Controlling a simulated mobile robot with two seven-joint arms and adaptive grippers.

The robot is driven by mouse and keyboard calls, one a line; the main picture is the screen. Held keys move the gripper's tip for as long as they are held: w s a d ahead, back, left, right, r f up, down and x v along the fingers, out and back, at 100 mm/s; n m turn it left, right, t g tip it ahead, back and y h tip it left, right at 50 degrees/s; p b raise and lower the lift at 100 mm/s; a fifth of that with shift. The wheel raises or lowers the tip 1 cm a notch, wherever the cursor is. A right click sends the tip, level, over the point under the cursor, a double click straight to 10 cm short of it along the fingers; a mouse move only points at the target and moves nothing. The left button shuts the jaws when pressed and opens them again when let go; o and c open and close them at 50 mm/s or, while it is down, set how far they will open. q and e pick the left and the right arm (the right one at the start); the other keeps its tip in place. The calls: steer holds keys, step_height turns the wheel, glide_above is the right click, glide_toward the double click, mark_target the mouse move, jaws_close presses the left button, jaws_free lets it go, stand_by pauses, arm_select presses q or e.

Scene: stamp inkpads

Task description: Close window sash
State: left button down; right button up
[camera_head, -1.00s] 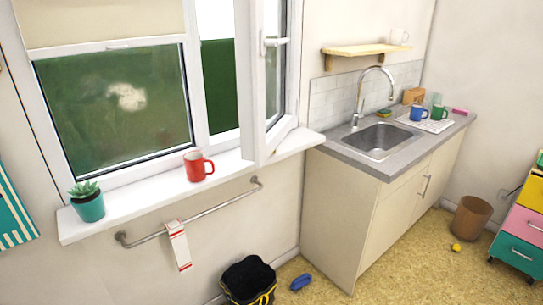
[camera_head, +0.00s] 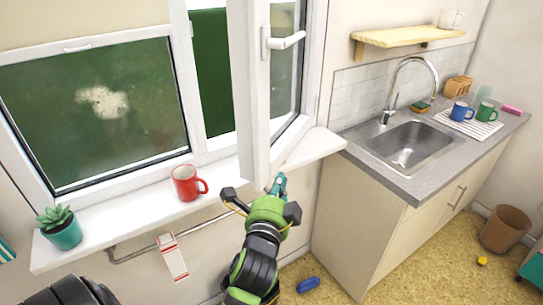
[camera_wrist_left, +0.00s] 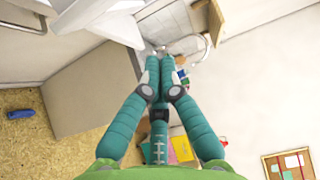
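The window sash (camera_head: 249,100) is a tall white frame with glass. It stands swung open into the room, with its lower corner over the sill. Its white handle (camera_head: 285,41) sits on the inner face near the free edge. My left gripper (camera_head: 279,183), green and black with teal fingers, is just below and right of the sash's lower corner. I see no clear contact. In the left wrist view the teal fingers (camera_wrist_left: 159,70) lie close side by side with nothing visible between them; the gap to the lower finger is unclear. My right gripper is out of view.
A red mug (camera_head: 187,183) and a potted plant (camera_head: 62,230) stand on the white sill (camera_head: 110,218). A rail with a red-and-white cloth (camera_head: 172,257) hangs below. A sink cabinet (camera_head: 365,228) stands to the right. A blue object (camera_head: 308,285) lies on the floor.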

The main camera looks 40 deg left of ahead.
arm_select(q)
steer(key=w+a+p, duration=0.4)
steer(key=w+a, duration=0.3)
steer(key=w, duration=0.1)
steer(key=shift+a+f, duration=0.15)
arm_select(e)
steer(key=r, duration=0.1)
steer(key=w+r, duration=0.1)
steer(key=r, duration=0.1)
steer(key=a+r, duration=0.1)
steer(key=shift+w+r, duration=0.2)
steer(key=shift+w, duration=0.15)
arm_select(q)
steer(key=shift+a, duration=0.1)
